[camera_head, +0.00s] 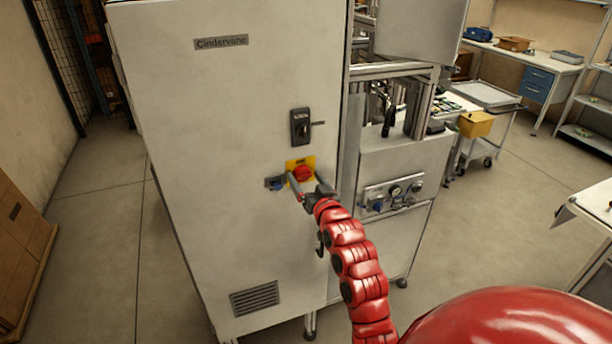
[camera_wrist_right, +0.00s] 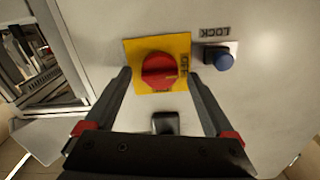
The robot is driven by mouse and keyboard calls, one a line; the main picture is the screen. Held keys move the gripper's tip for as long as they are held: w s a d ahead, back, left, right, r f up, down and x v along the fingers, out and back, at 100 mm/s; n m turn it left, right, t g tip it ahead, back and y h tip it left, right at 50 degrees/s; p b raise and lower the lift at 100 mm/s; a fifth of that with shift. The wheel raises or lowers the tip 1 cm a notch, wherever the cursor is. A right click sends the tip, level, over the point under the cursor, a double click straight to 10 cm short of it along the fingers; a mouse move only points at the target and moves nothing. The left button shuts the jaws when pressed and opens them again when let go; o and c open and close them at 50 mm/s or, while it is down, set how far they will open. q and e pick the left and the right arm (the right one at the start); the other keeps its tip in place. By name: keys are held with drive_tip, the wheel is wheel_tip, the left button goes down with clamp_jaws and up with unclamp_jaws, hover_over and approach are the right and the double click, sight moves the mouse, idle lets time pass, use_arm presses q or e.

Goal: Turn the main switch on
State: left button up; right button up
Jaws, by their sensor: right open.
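The main switch is a red rotary knob (camera_head: 302,173) on a yellow plate (camera_head: 293,163), on the front of a tall grey cabinet (camera_head: 220,130). In the right wrist view the red knob (camera_wrist_right: 160,71) sits on its yellow plate (camera_wrist_right: 133,48), with "OFF" lettering on the plate beside it. My right gripper (camera_head: 310,190) is at the cabinet front by the switch. In the wrist view its open fingers (camera_wrist_right: 160,75) lie on either side of the knob, with gaps; I cannot tell whether they touch the plate. My left gripper is not in view.
A black door handle (camera_head: 300,127) is above the switch. Floor (camera_head: 105,250) to the left is clear.

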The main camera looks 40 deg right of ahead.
drive_tip(key=shift+w, duration=0.2)
drive_tip(key=c, duration=1.4)
